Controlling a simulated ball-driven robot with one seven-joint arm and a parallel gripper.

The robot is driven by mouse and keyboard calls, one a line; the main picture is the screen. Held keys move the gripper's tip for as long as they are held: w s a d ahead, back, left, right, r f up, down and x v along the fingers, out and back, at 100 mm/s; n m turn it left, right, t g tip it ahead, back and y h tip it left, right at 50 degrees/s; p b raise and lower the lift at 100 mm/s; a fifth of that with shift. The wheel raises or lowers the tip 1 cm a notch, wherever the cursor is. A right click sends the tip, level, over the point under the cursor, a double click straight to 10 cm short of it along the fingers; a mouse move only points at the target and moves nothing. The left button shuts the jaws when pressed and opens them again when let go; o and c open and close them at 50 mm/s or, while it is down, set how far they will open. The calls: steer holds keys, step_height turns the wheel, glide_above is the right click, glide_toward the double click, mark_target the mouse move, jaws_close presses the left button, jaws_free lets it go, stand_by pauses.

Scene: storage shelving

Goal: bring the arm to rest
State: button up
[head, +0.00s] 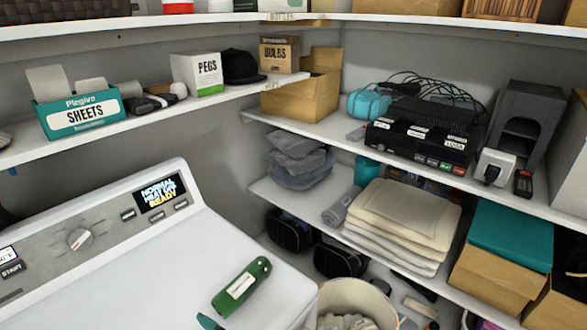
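My arm and gripper cannot be made out in the head view. A green bottle-like object (242,287) with a pale label lies tilted on the white machine top (165,265), near its right edge. Nothing is seen holding it. A small teal piece (208,321) shows at the bottom edge; it is too cut off to identify.
The machine has a control panel (80,238) and lit display (160,194). A white bin (358,293) stands right of it. Shelves hold a sheets box (82,114), a pegs box (197,73), a cardboard box (300,96), electronics (420,140), folded linens (405,218) and a teal-lidded box (505,245).

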steer(key=s+d+f+m+g+h, duration=0.1)
steer(key=d+f+m+h, duration=0.45)
steer(key=d, duration=0.85)
steer(key=s+d+f+m+g+h, duration=0.2)
steer(key=d+f, duration=0.6)
steer(key=d, duration=0.6)
steer(key=s+d+f+m+g+h, duration=0.1)
steer(key=s+d+f+m+g, duration=0.1)
steer(key=s+d, duration=0.5)
steer(key=s+d+f+m+g+h, duration=0.1)
steer(key=s+d+f+m+g, duration=0.1)
steer(key=s+d+m, duration=0.3)
steer(key=s+d+f, duration=0.1)
steer(key=s+d, duration=0.2)
steer(key=s, duration=0.2)
steer(key=shift+d+g, duration=0.3)
steer(key=shift+g, duration=0.1)
